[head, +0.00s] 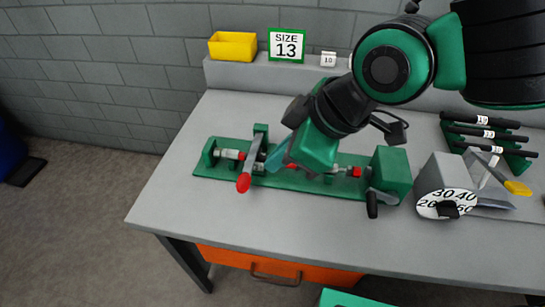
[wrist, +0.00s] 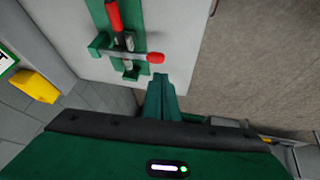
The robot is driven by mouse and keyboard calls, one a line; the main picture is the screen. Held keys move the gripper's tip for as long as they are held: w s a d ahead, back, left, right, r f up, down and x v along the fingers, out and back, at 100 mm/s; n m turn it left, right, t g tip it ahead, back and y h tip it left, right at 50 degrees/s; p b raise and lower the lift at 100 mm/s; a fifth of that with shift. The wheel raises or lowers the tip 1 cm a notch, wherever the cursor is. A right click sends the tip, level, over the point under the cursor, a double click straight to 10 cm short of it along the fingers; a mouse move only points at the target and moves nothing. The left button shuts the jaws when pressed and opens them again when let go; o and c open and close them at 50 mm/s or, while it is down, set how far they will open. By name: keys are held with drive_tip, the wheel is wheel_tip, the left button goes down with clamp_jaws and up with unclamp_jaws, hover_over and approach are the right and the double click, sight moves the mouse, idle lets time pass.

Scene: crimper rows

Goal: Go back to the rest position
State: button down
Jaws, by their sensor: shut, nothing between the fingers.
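My gripper (head: 273,161) is shut and empty, its fingers pointing down and to the left over the green crimper bench (head: 283,183) on the grey table. The fingers appear close to the red-knobbed lever (head: 244,182); I cannot tell whether they touch it. In the wrist view, my shut gripper (wrist: 161,80) shows below the red lever knob (wrist: 156,58), with bare table and floor beyond. A green block with a black crank (head: 391,174) stands at the bench's right end. My arm hides part of the bench's middle.
A grey box with a numbered dial (head: 446,203) stands at the right. Behind it, a green rack (head: 515,160) holds several black rods. A yellow bin (head: 232,46) and a "SIZE 13" sign (head: 287,46) stand on the back ledge. The table's front left is clear.

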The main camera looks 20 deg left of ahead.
drive_tip(key=shift+d+r, duration=0.2)
drive_tip(key=shift+r, duration=0.05)
drive_tip(key=w+d+f+m+h, duration=0.1)
drive_tip(key=w+d+m, duration=0.3)
drive_tip(key=d, duration=0.5)
drive_tip(key=w+d+f+m+t+h, duration=0.1)
drive_tip(key=w+d+m+h, duration=0.15)
drive_tip(key=d, duration=0.65)
drive_tip(key=w+d+f+m+h, duration=0.1)
drive_tip(key=w+d+m, duration=0.3)
drive_tip(key=d, duration=0.5)
drive_tip(key=s+d+f+m+g, duration=0.1)
drive_tip(key=s+d+m, duration=0.3)
drive_tip(key=d, duration=0.3)
drive_tip(key=s+d+f+m+g+h, duration=0.1)
drive_tip(key=s+d+m, duration=0.4)
drive_tip(key=d, duration=0.3)
drive_tip(key=s+d+f+m+g, duration=0.1)
drive_tip(key=s+d+m, duration=0.4)
drive_tip(key=d, duration=0.3)
drive_tip(key=shift+s+d+f, duration=0.15)
drive_tip(key=shift+s, duration=0.15)
drive_tip(key=shift+w+f+h, duration=0.25)
drive_tip(key=shift+w, duration=0.4)
